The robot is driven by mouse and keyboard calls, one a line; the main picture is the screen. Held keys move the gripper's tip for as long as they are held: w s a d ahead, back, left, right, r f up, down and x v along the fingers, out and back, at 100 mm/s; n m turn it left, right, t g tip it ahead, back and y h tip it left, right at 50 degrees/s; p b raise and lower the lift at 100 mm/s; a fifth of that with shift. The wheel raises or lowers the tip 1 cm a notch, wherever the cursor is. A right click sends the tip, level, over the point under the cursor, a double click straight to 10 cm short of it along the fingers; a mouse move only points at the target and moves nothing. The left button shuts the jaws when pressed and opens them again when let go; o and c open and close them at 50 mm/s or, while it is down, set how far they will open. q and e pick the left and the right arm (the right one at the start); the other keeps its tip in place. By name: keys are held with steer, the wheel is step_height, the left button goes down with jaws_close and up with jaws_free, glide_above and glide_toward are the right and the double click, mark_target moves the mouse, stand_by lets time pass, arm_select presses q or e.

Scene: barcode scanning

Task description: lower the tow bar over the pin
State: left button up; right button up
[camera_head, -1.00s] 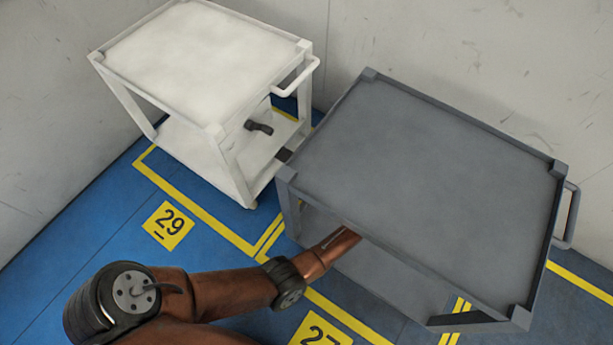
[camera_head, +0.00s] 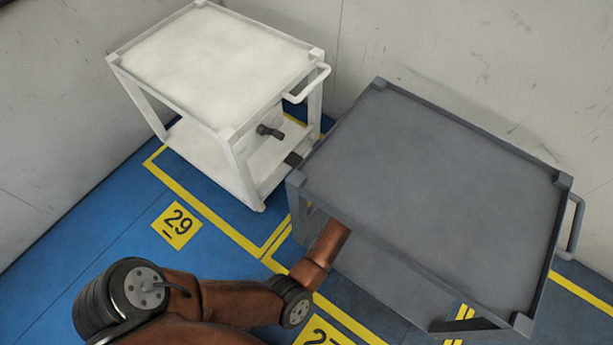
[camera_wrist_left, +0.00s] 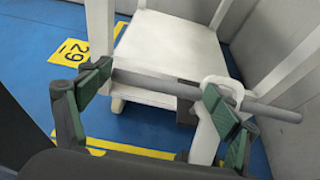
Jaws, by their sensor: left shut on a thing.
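My left arm reaches under the top of the grey cart (camera_head: 430,190) in the head view, which hides its gripper there. In the left wrist view the two green-padded fingers of my left gripper (camera_wrist_left: 160,95) stand either side of a grey bar (camera_wrist_left: 160,85), which seems to be the tow bar. The gripper is shut on it, and the bar runs across the picture and past the right finger. A pale loop (camera_wrist_left: 222,90) shows by the right finger. A dark block (camera_wrist_left: 186,111) sits behind the bar, low on the white cart (camera_head: 215,60). I cannot make out the pin.
The white cart also fills the back of the left wrist view (camera_wrist_left: 170,45). A dark cylindrical piece (camera_head: 270,131) shows above its lower shelf. Walls stand close behind both carts. The blue floor with the yellow 29 marker (camera_head: 177,224) is clear at the left.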

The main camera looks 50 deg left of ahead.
arm_select(q)
steer(key=shift+s+a+f, duration=0.15)
steer(key=shift+s+a, duration=0.05)
steer(key=shift+a, duration=0.45)
steer(key=o, duration=1.5)
steer(key=shift+c, duration=0.2)
steer(key=shift+o, duration=1)
steer(key=shift+w+d, duration=0.1)
steer(key=shift+d, duration=0.1)
